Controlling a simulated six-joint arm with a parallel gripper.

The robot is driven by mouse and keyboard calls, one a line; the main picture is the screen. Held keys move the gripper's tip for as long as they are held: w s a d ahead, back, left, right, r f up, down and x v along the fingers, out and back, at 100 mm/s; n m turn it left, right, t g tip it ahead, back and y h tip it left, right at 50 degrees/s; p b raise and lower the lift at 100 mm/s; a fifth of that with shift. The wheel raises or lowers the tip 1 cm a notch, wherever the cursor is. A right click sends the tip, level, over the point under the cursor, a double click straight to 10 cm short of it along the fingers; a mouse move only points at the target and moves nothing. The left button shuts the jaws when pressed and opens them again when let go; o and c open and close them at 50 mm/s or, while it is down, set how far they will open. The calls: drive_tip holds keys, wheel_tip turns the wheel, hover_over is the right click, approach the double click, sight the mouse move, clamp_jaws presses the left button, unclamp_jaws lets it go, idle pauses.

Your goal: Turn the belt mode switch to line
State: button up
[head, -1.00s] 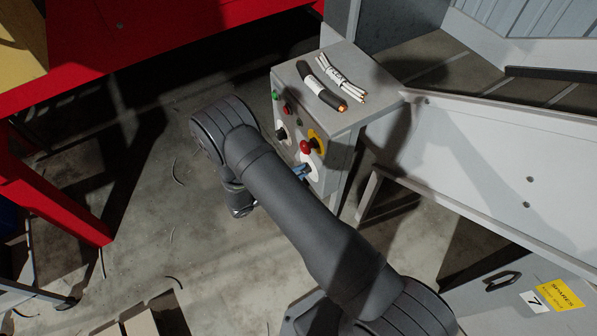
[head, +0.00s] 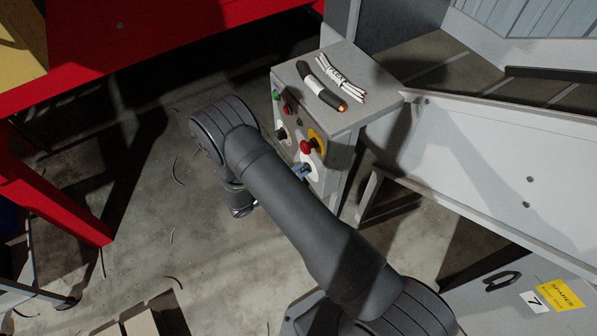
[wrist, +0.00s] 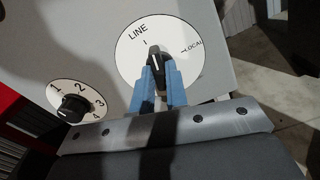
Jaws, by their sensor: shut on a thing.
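The belt mode switch is a black knob (wrist: 156,62) on a white round dial (wrist: 128,68) lettered LINE and LOCAL, seen in the wrist view. The knob's white pointer line points up and slightly left, close to the LINE tick. My gripper (wrist: 159,80) has blue fingers shut on the knob, one on each side. In the head view my gripper (head: 301,171) shows only as a bit of blue at the lower front of the grey control box (head: 342,122). My arm hides the rest.
A numbered black selector (wrist: 74,107) sits left of the dial. Above the switch on the box are a red emergency button (head: 306,146) on yellow and small green and red buttons. Cable pieces (head: 322,85) lie on top. A grey chute (head: 480,160) stands at right, a red table (head: 150,40) at left.

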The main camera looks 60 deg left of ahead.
drive_tip(key=shift+n, duration=1.9)
drive_tip(key=o, duration=0.9)
drive_tip(key=shift+c, duration=0.2)
drive_tip(key=shift+s, duration=0.1)
drive_tip(key=s, duration=0.6)
drive_tip(key=shift+s, duration=0.4)
